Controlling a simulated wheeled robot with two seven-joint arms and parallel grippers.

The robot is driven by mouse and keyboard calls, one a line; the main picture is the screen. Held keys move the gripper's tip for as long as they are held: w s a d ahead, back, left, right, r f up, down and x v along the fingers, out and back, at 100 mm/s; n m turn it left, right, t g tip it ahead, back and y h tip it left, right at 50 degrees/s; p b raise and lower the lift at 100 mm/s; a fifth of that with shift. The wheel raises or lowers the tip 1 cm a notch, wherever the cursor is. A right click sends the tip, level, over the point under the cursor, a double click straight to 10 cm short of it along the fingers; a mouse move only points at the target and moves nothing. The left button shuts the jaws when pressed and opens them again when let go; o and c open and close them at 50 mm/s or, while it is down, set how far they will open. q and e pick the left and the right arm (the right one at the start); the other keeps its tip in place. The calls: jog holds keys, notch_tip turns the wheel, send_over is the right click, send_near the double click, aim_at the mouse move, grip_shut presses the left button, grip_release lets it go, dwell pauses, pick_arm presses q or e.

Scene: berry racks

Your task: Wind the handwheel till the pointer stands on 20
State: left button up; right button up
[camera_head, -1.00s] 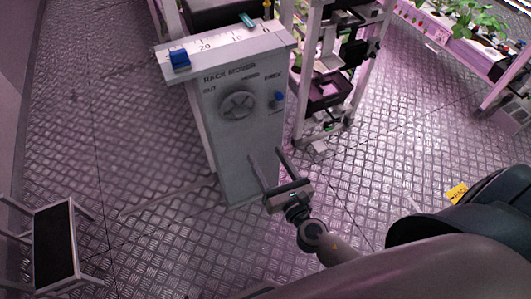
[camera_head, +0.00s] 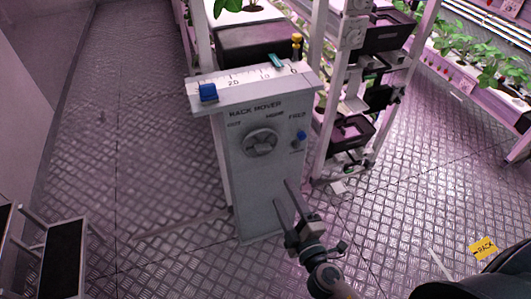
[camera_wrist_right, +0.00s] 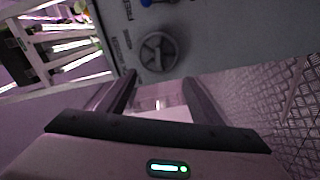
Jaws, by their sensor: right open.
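The grey rack mover post (camera_head: 270,180) stands upright on the floor in the head view. Its round grey handwheel (camera_head: 260,143) is on the front face and also shows in the right wrist view (camera_wrist_right: 158,54). On the sloped top is a white scale (camera_head: 250,80) marked 20, 10 and 0 from left to right. A teal marker (camera_head: 276,61) lies at the scale's back edge between 10 and 0, probably the pointer. A blue block (camera_head: 208,92) sits left of 20. My right gripper (camera_head: 281,192) is open and empty, below the handwheel and apart from it.
Racks with dark trays (camera_head: 350,131) stand close behind on the right. A step stool (camera_head: 62,258) is at lower left. Patterned floor left of the post is clear.

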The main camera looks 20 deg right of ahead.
pick_arm(q)
jog(key=shift+a+f+g+b, duration=0.2)
jog(key=shift+a+g+b, duration=0.1)
jog(key=shift+a, duration=0.05)
pick_arm(e)
jog(key=shift+s+d+r+m, duration=0.1)
jog(key=shift+r+m, duration=0.05)
jog(key=shift+m, duration=3.85)
jog(key=shift+d+r+m, duration=0.1)
jog(key=shift+r+m, duration=0.05)
jog(key=shift+m, duration=3.85)
jog(key=p, duration=0.2)
send_near(265, 151)
jog(key=w+p, duration=0.2)
jog(key=w, duration=0.7)
jog(key=shift+w+a+p, duration=0.1)
jog(key=shift+a+p, duration=0.05)
jog(key=shift+p, duration=0.15)
pick_arm(q)
jog(key=s+a+f, duration=0.1)
jog(key=s, duration=0.5)
jog(key=shift+s+a+f+g, duration=0.2)
jog(key=shift+s+a+g, duration=0.05)
jog(key=shift+g, duration=0.15)
pick_arm(e)
jog(key=shift+w+f, duration=0.1)
